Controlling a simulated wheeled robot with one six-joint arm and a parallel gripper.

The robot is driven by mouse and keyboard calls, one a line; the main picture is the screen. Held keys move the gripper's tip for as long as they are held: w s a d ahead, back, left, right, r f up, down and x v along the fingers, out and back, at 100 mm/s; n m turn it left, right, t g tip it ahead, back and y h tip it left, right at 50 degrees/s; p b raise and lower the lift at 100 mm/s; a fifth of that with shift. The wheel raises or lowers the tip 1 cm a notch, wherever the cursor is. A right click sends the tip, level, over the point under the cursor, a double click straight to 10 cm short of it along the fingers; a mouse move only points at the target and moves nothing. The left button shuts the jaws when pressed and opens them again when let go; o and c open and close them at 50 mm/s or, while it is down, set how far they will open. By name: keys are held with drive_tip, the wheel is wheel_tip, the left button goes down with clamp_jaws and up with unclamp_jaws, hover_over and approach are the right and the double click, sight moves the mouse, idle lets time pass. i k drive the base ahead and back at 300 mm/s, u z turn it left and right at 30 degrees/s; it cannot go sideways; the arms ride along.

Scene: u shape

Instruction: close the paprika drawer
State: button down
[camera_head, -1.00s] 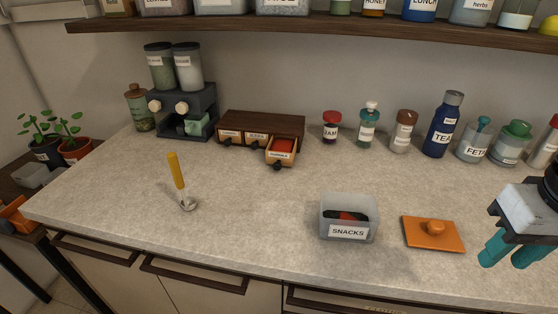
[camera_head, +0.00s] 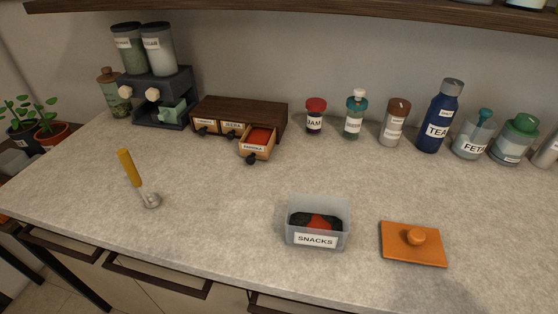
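The paprika drawer (camera_head: 255,149) is the right one of three small drawers in a dark brown wooden spice box (camera_head: 240,107) at the back of the counter. It is pulled out towards the front, with red content showing inside and a dark knob on its labelled front. The other two drawers, the left one (camera_head: 206,125) and the middle one (camera_head: 232,128), look shut or nearly so. My gripper is not in this view.
A clear snacks box (camera_head: 318,224) and an orange lid (camera_head: 413,244) lie on the counter in front. A ladle with a yellow handle (camera_head: 130,169) is at the left. Jars and a blue tea bottle (camera_head: 439,120) line the wall to the right. The counter before the drawer is clear.

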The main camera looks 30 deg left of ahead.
sight(258, 141)
drive_tip(key=k, duration=0.5)
drive_tip(key=u, duration=1.05)
drive_tip(key=i, duration=0.5)
